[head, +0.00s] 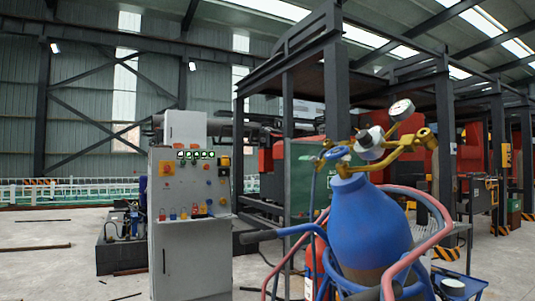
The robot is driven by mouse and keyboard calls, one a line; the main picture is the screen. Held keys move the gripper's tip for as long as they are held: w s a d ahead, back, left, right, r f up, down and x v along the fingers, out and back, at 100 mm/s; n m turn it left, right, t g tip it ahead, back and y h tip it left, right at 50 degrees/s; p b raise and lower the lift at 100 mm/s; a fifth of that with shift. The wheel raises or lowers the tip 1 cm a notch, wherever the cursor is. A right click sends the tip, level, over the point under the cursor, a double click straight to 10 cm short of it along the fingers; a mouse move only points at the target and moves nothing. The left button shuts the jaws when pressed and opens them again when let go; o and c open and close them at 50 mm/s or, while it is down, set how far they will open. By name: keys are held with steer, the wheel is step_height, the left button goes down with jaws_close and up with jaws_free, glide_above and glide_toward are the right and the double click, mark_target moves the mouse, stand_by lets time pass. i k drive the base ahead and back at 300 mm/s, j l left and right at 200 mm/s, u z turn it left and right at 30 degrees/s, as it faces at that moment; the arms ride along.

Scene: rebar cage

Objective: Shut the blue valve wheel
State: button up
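The blue valve wheel (337,153) is a small blue ring on the left side of the brass-yellow fittings above a gas cylinder. The blue cylinder (368,222) stands upright at the right of centre in the head view. The yellow regulator (405,146) extends to the right of the wheel. A round white-faced gauge (401,109) rises above it, and a second pale round part (369,138) sits beside the wheel. How far the valve is turned cannot be told. My gripper is not in view.
Pink-red and blue hoses (436,228) loop around the cylinder. A grey control cabinet (190,222) with buttons stands to the left. A blue tray (461,283) lies low at the right. Dark steel frames stand behind. Open concrete floor (45,255) shows at the left.

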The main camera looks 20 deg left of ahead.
mark_target(339, 152)
steer(key=u, duration=0.5)
steer(key=i+j+z, duration=0.15)
steer(key=i+j, duration=0.55)
